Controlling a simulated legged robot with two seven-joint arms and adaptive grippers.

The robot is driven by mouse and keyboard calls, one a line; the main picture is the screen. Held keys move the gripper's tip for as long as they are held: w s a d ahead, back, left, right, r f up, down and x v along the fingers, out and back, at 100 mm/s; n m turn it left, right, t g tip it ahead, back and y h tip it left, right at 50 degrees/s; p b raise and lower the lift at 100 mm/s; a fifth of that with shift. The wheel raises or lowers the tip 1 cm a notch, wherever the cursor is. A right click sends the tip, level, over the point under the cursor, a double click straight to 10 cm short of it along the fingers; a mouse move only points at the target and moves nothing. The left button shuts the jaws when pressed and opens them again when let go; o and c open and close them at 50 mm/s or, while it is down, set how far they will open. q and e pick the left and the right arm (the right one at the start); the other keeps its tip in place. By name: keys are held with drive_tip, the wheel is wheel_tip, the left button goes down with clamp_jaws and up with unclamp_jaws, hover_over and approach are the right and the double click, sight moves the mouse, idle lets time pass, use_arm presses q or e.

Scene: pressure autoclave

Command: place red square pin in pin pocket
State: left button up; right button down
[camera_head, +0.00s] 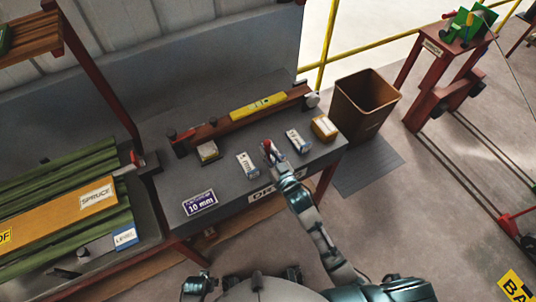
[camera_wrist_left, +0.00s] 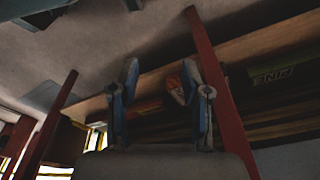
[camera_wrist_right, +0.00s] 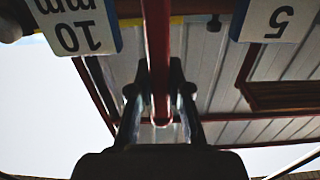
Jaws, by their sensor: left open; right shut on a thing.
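My right gripper (camera_head: 270,158) is over the front edge of the grey bench. It is shut on a red pin (camera_head: 267,146), whose top shows as a small red spot in the head view. In the right wrist view the red pin (camera_wrist_right: 158,60) runs as a long red bar between the fingers (camera_wrist_right: 160,100). Its square shape is hard to tell. My left gripper (camera_wrist_left: 165,90) is open and empty, with its two blue fingers apart, low near my body and away from the bench. I cannot tell which thing is the pin pocket.
A brown bin (camera_head: 362,110) stands right. Green lengths (camera_head: 65,175) lie left.

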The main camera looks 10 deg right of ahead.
drive_tip(key=shift+d+f, duration=0.15)
drive_tip(key=shift+f, duration=0.8)
drive_tip(key=shift+d, duration=0.2)
drive_tip(key=c, duration=1.1)
unclamp_jaws()
drive_tip(key=shift+a, duration=0.15)
